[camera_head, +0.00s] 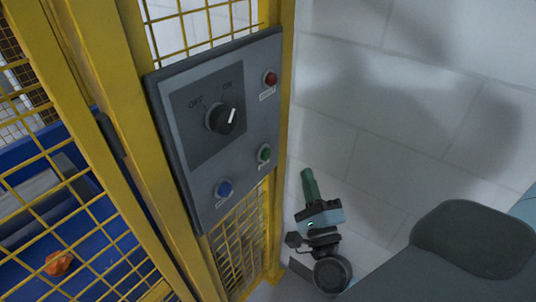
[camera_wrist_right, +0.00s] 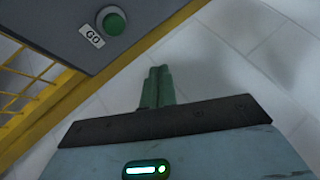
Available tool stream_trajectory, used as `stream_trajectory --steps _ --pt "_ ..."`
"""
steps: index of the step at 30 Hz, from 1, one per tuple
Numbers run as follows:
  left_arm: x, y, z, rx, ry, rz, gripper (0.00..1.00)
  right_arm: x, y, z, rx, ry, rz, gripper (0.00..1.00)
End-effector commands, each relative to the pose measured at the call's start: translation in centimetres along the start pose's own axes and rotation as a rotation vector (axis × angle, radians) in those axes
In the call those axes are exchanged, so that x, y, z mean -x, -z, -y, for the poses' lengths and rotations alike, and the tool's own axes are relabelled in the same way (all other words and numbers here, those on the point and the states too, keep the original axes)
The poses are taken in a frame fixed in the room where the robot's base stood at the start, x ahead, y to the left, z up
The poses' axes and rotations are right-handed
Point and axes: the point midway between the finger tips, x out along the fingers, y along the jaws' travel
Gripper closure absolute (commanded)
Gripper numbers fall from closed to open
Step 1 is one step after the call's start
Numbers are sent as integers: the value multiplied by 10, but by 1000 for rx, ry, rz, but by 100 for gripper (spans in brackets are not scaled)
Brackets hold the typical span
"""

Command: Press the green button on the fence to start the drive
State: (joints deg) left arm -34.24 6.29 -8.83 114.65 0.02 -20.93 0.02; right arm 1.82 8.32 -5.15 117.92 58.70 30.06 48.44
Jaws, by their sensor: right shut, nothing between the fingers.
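The green button (camera_head: 264,153) sits at the lower right of a grey control panel (camera_head: 180,85) on the yellow fence. In the right wrist view the green button (camera_wrist_right: 114,24) is at the upper left, with a label reading GO beside it. My right gripper (camera_head: 309,172) is shut and empty, to the right of the panel and a little below the green button in the head view. In the right wrist view its green fingers (camera_wrist_right: 158,70) are together and apart from the button. My left gripper is not in view.
The panel also bears a red button (camera_head: 270,78), a blue button (camera_head: 223,189) and a rotary OFF/ON switch (camera_head: 222,118). Yellow mesh fence (camera_head: 130,110) surrounds it. An orange object (camera_head: 58,263) lies on blue equipment behind the mesh.

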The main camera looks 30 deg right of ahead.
Motion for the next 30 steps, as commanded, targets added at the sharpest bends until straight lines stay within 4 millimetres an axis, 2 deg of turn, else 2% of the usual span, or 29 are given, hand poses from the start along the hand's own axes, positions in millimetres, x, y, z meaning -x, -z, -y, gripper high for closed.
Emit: stream_trajectory --steps 15,22,30 --pt "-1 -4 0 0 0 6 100 -43 -32 -32 -1 0 0 100" --pt "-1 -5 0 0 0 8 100 -52 -38 -38 0 -1 1 100" --pt "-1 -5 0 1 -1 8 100 -54 -40 -39 0 0 1 100"
